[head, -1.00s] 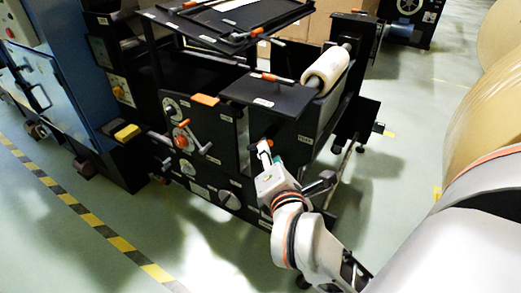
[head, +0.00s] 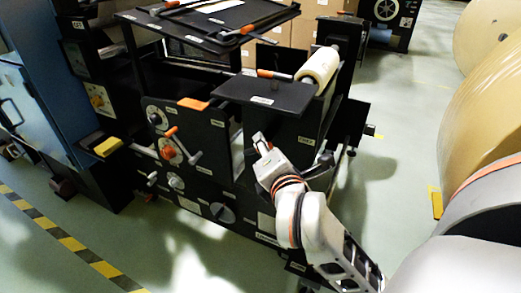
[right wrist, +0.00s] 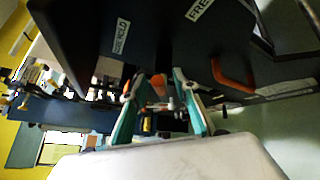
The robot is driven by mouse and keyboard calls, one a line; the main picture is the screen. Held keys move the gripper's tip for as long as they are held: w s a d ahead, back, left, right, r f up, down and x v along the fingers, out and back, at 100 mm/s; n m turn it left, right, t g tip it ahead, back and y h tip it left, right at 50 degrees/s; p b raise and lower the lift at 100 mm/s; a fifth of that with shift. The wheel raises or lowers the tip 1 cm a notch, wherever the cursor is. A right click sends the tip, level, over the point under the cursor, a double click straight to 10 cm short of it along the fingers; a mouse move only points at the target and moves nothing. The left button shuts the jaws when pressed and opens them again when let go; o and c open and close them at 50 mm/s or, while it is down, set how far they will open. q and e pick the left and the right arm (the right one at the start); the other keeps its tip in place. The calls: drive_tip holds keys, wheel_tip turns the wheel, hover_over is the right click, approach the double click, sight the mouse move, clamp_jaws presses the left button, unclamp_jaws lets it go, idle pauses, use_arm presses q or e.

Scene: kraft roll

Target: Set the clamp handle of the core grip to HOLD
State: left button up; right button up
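The core grip appears to be the black box (head: 318,120) on the machine, with a FREE label (head: 305,143) on its front in the head view. The right wrist view shows this dark face with a HOLD label (right wrist: 121,36) and a FREE label (right wrist: 199,9). My right gripper (head: 261,140) is close to the box's front, at its left side. Its teal fingers (right wrist: 155,78) are apart. An orange piece (right wrist: 158,84) shows between them; I cannot tell whether it is the clamp handle or something behind. My left gripper is not in view.
A black plate with an orange-tipped lever (head: 274,74) and a pale roll (head: 320,68) lie above my gripper. A dial with an orange lever (head: 171,132) and a crank (head: 195,158) are to the left. Large kraft rolls (head: 480,125) stand at the right. Green floor (head: 395,190) lies between.

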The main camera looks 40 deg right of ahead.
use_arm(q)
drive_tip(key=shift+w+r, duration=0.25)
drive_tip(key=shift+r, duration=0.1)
use_arm(e)
drive_tip(key=shift+w+d, duration=0.1)
drive_tip(key=shift+w, duration=0.15)
